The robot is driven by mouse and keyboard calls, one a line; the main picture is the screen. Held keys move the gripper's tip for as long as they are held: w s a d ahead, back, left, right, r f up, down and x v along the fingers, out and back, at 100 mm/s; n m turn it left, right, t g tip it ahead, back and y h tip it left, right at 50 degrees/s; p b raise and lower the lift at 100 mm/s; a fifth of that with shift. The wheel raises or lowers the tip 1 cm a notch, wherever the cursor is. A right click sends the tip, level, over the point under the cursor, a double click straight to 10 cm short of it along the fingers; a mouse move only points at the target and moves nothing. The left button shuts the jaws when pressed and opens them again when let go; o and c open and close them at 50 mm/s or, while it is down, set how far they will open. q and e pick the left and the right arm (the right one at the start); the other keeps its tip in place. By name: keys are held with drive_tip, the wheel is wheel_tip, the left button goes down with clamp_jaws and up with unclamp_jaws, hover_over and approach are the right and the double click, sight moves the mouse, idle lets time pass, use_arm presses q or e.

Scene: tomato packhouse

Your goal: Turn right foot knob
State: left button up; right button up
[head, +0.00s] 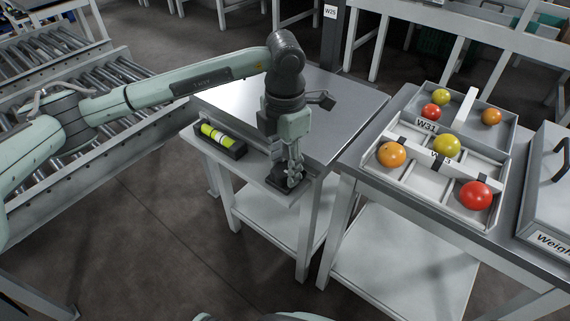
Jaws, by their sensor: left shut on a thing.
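The right foot knob (279,172) is a small dark part at the front right corner of the steel-topped table (236,103). My left gripper (292,178) points down at this corner, with its fingers shut on the knob and hiding much of it. I cannot tell how far the knob is turned. A spirit level (212,133) with a yellow-green vial lies in a dark holder at the table's front left. The bubble is too small to read. My right gripper is not in view.
A second table (345,163) at right bears sorting trays (405,187) with red, orange and yellow tomatoes, and a lidded box (553,190) marked "Weigh". A roller conveyor (95,110) runs at left under my left arm. The floor in front is clear.

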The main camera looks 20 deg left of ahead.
use_arm(q)
drive_tip(key=n+b, duration=0.1)
drive_tip(key=n, duration=0.3)
drive_tip(key=shift+w+a+n, duration=0.1)
drive_tip(key=shift+n, duration=1.1)
drive_tip(key=shift+a+n, duration=0.15)
drive_tip(key=shift+n, duration=2.45)
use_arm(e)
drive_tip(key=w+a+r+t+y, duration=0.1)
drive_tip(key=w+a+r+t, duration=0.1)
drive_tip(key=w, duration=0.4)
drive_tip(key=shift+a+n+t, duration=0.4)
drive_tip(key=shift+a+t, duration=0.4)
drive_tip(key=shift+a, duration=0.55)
use_arm(q)
drive_tip(key=o, duration=1.2)
drive_tip(key=shift+c, duration=0.2)
drive_tip(key=shift+r, duration=0.1)
